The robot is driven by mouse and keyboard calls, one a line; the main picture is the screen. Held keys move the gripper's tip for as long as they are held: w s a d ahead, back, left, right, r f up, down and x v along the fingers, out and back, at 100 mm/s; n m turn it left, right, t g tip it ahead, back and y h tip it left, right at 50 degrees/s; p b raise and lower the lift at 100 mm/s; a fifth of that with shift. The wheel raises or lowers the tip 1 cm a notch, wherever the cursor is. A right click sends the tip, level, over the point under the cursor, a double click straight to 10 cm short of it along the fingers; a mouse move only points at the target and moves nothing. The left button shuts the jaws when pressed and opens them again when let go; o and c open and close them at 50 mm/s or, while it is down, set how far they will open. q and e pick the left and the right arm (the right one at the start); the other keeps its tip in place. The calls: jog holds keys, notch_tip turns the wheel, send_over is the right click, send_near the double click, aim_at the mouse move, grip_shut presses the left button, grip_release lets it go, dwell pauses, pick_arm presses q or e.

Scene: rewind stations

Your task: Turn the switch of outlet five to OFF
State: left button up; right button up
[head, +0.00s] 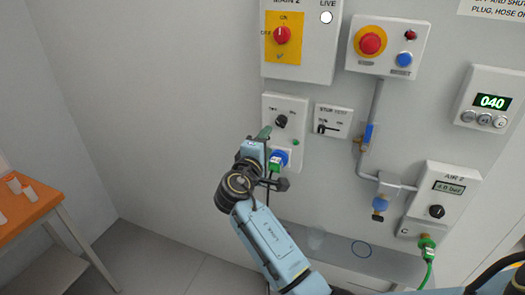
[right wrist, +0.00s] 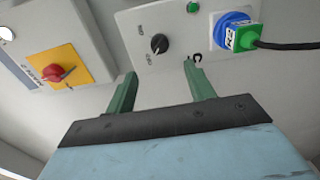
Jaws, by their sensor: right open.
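The outlet box (head: 300,105) is a pale wall panel with a black rotary switch (head: 281,121), a small green lamp and a blue socket (head: 283,154). A green plug (right wrist: 243,38) with a black cable sits in the socket. The outlet's number is not readable. In the right wrist view the switch (right wrist: 159,44) lies just beyond the fingertips, between two small labels; its exact setting is too small to tell. My right gripper (right wrist: 158,67) is open and empty, its green fingers apart, short of the switch. In the head view it covers the box's lower left. My left gripper is not in view.
Above is the MAIN 2 box with a red knob (head: 282,35). A small switch plate (head: 333,120) is close on the right, then pipework with a blue valve (head: 369,133) and the AIR 2 unit (head: 440,192). An orange table (head: 30,212) stands far left.

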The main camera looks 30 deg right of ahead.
jog(key=shift+v, duration=1.45)
